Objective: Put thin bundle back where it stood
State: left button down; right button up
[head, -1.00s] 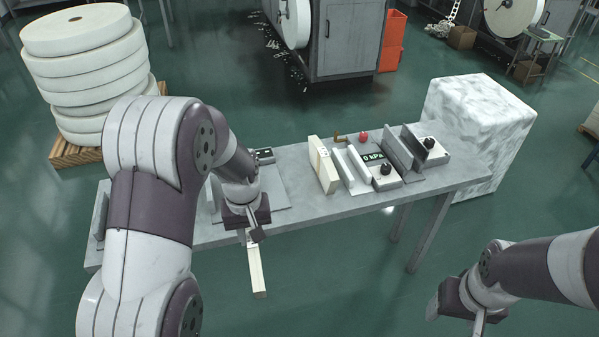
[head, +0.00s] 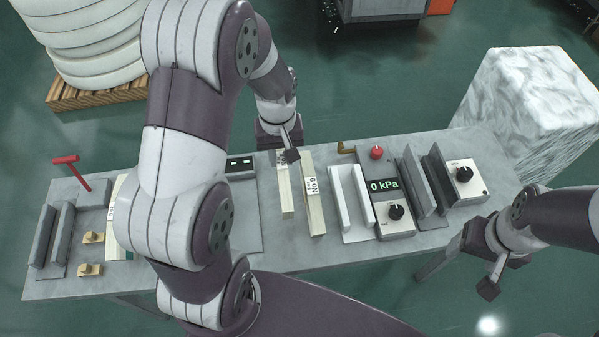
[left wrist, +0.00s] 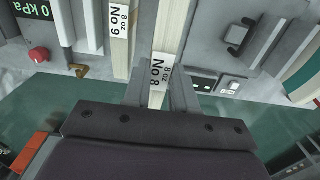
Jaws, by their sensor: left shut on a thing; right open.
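My left gripper (head: 284,150) is shut on the far end of a thin cream bundle (head: 285,192). In the left wrist view this bundle (left wrist: 174,32) carries a label reading "8 oz No 8" and sits between the fingers (left wrist: 158,98). A second cream bundle (head: 314,205), labelled "No 9", stands just right of the held one, roughly parallel, with a narrow gap. It also shows in the left wrist view (left wrist: 119,45). I cannot tell whether the held bundle touches the table. My right gripper (head: 490,283) is open and empty off the table's front right.
A red knob (head: 376,152) is behind. Grey plates (head: 425,185) stand further right.

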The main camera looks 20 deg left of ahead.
pick_arm(q)
jog(key=s+f, duration=0.1)
jog(key=f, duration=0.4)
jog(key=s+f+p, duration=0.1)
jog(key=f, duration=0.2)
jog(key=shift+s+d+f, duration=0.1)
jog(key=shift+s+f, duration=0.2)
jog(key=shift+s, duration=0.05)
jog(key=shift+w+f, duration=0.25)
jog(key=shift+f, duration=0.05)
jog(key=shift+s, duration=0.4)
jog(key=c, duration=0.9)
grip_release()
jog(key=shift+w, duration=0.15)
jog(key=shift+w+f, duration=0.1)
jog(key=shift+r, duration=0.35)
notch_tip(320, 180, up, 12)
jog(key=b, duration=0.2)
jog(key=s+d+r+m+t, duration=0.1)
jog(key=s+d+m, duration=0.4)
jog(key=s, duration=0.4)
jog(key=shift+d+r+m+t, duration=0.15)
jog(key=shift+r+m+t, duration=0.2)
jog(key=shift+m, duration=0.45)
pick_arm(e)
jog(key=s, duration=0.2)
jog(key=shift+s+r, duration=0.1)
jog(key=shift+s, duration=0.25)
